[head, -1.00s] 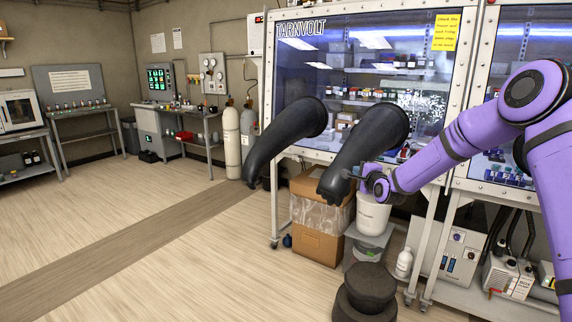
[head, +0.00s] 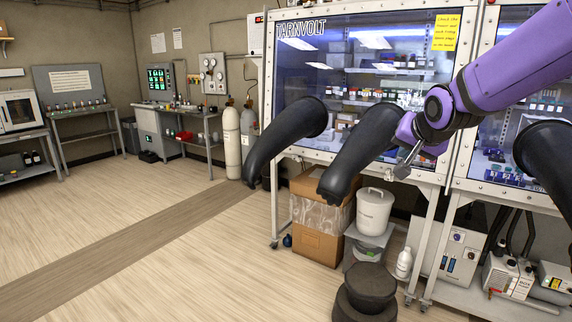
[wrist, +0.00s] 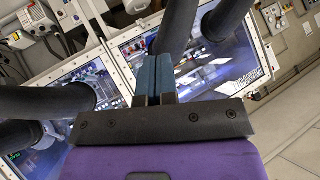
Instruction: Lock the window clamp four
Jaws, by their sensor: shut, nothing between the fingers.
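My gripper (head: 402,170) is shut and empty, in front of the lower frame of the glove box window (head: 345,75) and right of a black glove (head: 365,150). In the wrist view its two blue-grey fingers (wrist: 159,62) lie together, pointing up the picture. The window has a pale frame with small round fasteners along its edges. A small pale fitting (head: 389,175) shows at the lower frame just left of the fingertips. I cannot tell whether it is window clamp four; no clamp number is readable. My arm hides part of the window's lower right side.
Another glove (head: 290,130) hangs at left and a further one (head: 548,160) at far right. The floor at left is clear.

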